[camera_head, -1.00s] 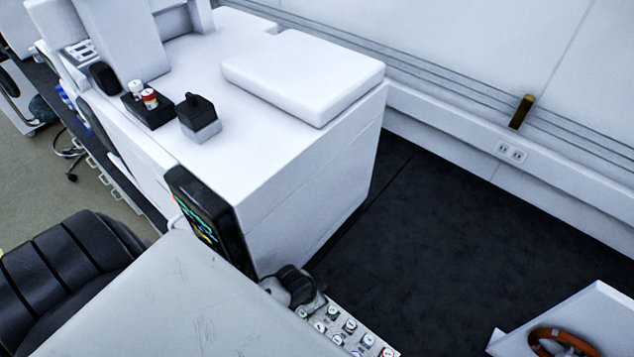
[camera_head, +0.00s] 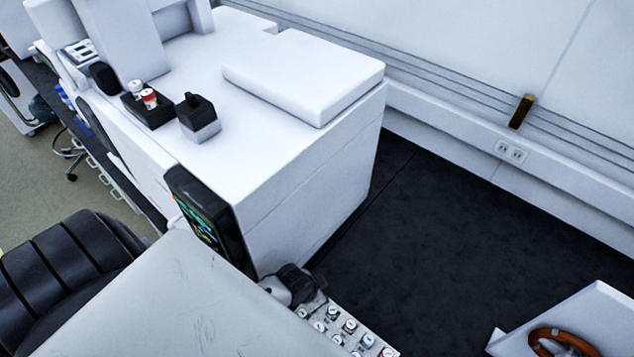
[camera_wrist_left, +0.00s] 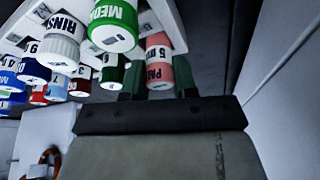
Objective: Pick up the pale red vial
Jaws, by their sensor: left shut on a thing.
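The pale red vial (camera_wrist_left: 159,60) shows in the left wrist view, with a white label and a red cap end. My left gripper (camera_wrist_left: 160,90) has its green fingers on both sides of the vial and is shut on it. In the head view my left gripper (camera_head: 296,285) is a dark shape at the upper left end of the vial rack (camera_head: 320,342). The vial in its jaws is hidden there. I cannot tell whether the vial is still seated in the rack. My right gripper is not in view.
A large white instrument (camera_head: 300,190) with a dark screen (camera_head: 205,215) stands just behind the gripper.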

